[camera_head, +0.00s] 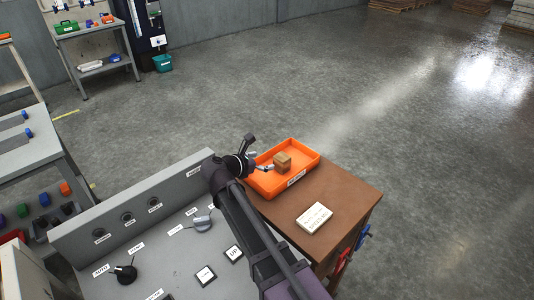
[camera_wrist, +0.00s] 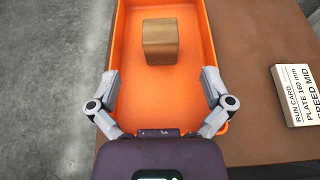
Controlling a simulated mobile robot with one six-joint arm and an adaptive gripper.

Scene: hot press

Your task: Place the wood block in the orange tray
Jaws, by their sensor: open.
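The wood block (camera_head: 282,160) is a small brown cube. It sits inside the orange tray (camera_head: 305,148), away from the walls at the sides. In the wrist view the block (camera_wrist: 160,41) stands upright on the floor of the tray (camera_wrist: 160,86), toward its far end. My gripper (camera_wrist: 162,76) is open and empty, its fingers spread wide over the near part of the tray. The block lies beyond the fingertips and is apart from them. In the head view my gripper (camera_head: 260,160) is at the tray's left side.
The tray is on a brown table (camera_head: 352,190). A white run card (camera_head: 314,217) lies right of the tray. A grey control panel (camera_head: 180,250) with knobs and buttons is at the left, under my arm. Open floor lies beyond the table.

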